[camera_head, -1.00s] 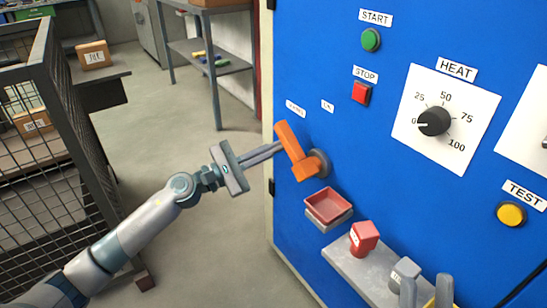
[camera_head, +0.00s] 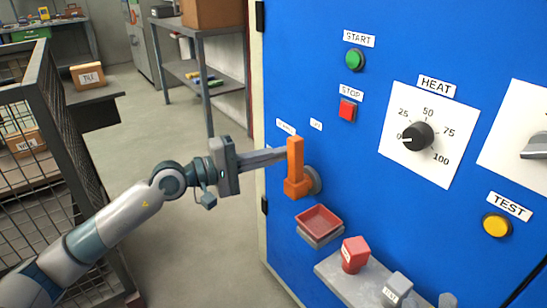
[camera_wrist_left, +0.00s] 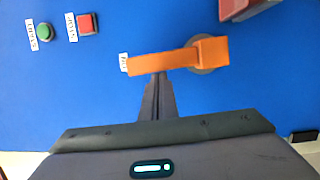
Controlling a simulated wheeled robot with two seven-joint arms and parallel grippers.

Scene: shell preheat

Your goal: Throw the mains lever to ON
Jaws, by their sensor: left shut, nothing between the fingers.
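The orange mains lever (camera_head: 294,168) sits on a round grey pivot (camera_head: 314,180) on the blue panel. Its handle points nearly straight up in the head view, its top between a small label on the left and the ON label (camera_head: 316,125). In the left wrist view the lever (camera_wrist_left: 165,62) lies across the picture, its free end by a small label (camera_wrist_left: 124,62). My left gripper (camera_head: 284,154) is shut and empty, its fingertips at the left side of the handle, touching or nearly so. My right gripper is not in view.
The panel carries a green START button (camera_head: 355,59), a red STOP button (camera_head: 347,109), a HEAT dial (camera_head: 418,136) and a yellow TEST button (camera_head: 496,225). A red tray (camera_head: 318,221) and a grey shelf with blocks (camera_head: 345,277) jut out below the lever. A mesh cage (camera_head: 50,180) stands left.

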